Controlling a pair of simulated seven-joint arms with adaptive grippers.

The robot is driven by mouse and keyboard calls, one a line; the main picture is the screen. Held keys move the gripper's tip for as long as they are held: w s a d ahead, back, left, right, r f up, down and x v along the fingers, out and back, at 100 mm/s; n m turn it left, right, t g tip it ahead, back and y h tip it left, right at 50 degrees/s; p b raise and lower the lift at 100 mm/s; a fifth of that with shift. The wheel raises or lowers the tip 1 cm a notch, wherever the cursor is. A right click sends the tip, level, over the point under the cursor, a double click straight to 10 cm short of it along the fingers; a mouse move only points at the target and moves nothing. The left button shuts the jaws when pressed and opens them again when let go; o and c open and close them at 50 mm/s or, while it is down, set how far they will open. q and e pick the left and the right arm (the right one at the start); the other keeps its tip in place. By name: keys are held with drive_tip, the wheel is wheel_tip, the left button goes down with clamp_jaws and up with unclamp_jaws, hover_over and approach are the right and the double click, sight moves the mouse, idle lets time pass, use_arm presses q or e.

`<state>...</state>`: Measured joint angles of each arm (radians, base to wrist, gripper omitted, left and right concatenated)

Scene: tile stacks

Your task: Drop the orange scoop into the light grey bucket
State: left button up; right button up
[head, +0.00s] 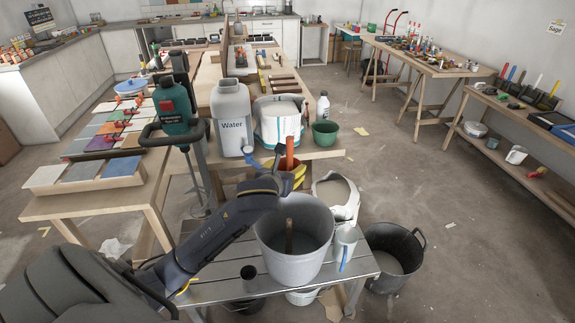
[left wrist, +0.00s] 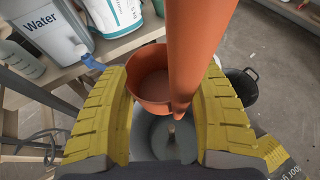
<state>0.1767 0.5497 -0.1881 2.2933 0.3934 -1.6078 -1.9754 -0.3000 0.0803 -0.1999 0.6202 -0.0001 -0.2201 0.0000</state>
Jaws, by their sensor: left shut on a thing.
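The orange scoop (head: 290,152) stands up out of my left gripper (head: 292,176). In the left wrist view, the scoop's round bowl (left wrist: 150,88) and thick handle show between the two yellow fingers of the left gripper (left wrist: 165,120), which is shut on the scoop. The light grey bucket (head: 275,262) stands on a metal bench, just below the gripper, and the scoop is held above it, toward its far side. The bucket also shows in the left wrist view (left wrist: 150,148), partly hidden by the scoop and fingers. My right gripper is not in view.
A brown stick (head: 289,237) stands inside the bucket. A black bucket (head: 398,268) is on the floor. A water container (head: 231,115) and green bucket (head: 325,133) stand behind.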

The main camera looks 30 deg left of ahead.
use_arm(q)
wheel_tip(320, 180, down, 17)
drive_tip(key=w, duration=0.1)
idle(0.7)
drive_tip(key=shift+w+a, duration=0.1)
drive_tip(key=o, duration=1.4)
drive_tip(key=shift+o, duration=0.2)
